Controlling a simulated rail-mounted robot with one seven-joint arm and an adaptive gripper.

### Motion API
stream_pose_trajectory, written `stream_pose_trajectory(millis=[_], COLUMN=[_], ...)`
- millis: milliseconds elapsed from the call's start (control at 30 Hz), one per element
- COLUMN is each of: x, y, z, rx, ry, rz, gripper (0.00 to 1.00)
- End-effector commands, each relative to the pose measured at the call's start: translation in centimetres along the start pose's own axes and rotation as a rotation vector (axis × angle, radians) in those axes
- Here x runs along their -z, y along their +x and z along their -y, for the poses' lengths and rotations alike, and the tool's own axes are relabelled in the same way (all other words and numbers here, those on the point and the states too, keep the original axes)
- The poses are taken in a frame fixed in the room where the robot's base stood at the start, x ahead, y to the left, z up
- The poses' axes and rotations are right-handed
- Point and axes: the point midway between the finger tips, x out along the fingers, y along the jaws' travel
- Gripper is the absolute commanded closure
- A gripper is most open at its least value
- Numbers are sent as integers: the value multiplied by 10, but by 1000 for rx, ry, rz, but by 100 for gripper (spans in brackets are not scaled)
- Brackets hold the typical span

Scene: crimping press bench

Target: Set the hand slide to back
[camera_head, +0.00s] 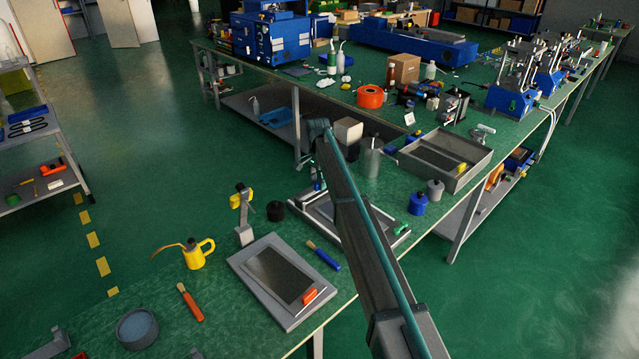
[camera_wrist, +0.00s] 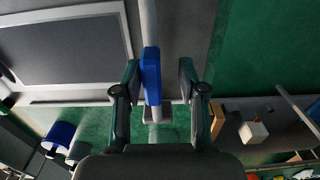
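In the wrist view a blue handle piece (camera_wrist: 152,75), which I take to be the hand slide's grip, stands on a pale vertical rod (camera_wrist: 149,22). A small grey block (camera_wrist: 156,114) lies below it along the rod. My gripper (camera_wrist: 160,78) has one finger on each side of the blue piece. The left finger is very close to it, and whether they touch I cannot tell. A clear gap shows between the blue piece and the right finger. In the head view my arm covers this spot, and I cannot make out the slide or my fingertips.
In the head view a grey frame (camera_head: 318,206) lies partly behind my arm on the green bench. A grey tray (camera_head: 466,178), blue jar (camera_head: 418,204) and metal canister (camera_head: 372,163) stand close by. A dark plate (camera_head: 281,274) and yellow oil can (camera_head: 196,255) lie nearer the front left.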

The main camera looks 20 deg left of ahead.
Motion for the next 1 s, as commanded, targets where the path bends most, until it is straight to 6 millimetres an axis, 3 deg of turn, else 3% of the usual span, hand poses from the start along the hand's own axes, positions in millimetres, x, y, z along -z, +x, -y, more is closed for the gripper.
stream_pose_trajectory(millis=[267, 433, 1000], x=[0, 0, 0], y=[0, -10, -106], z=[-2, -2, -1], rx=[-4, -3, -1], ry=[0, 0, 0], rz=[1, 0, 0], gripper=[56, 56, 56])
